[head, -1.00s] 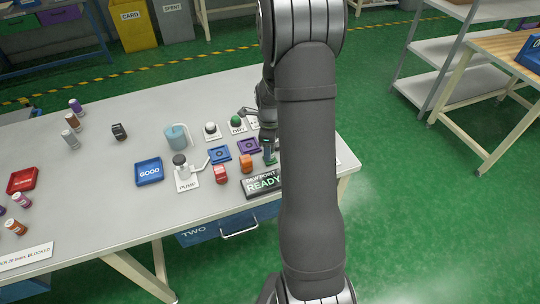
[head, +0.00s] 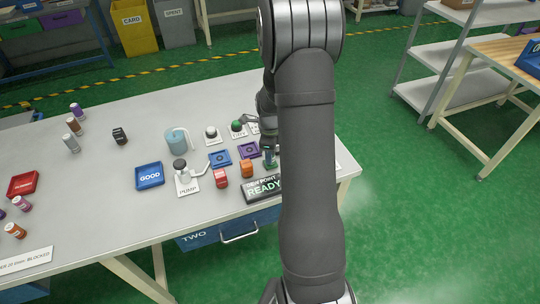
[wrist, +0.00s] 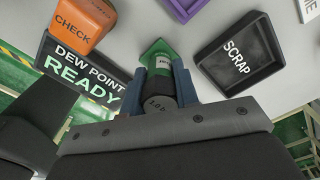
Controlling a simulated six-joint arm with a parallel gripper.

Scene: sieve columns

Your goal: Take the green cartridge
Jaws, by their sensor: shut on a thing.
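A green square shape lies just beyond the cartridge. I cannot tell whether the cartridge touches it. In the head view my gripper (head: 268,152) is near the table's right end, over a small green square base (head: 270,166), partly hidden by my arm.
The dew point READY sign (wrist: 80,70) and orange CHECK block (wrist: 82,25) are left of my gripper; the black SCRAP tray (wrist: 240,55) is right. The blue GOOD tray (head: 149,175) is farther left.

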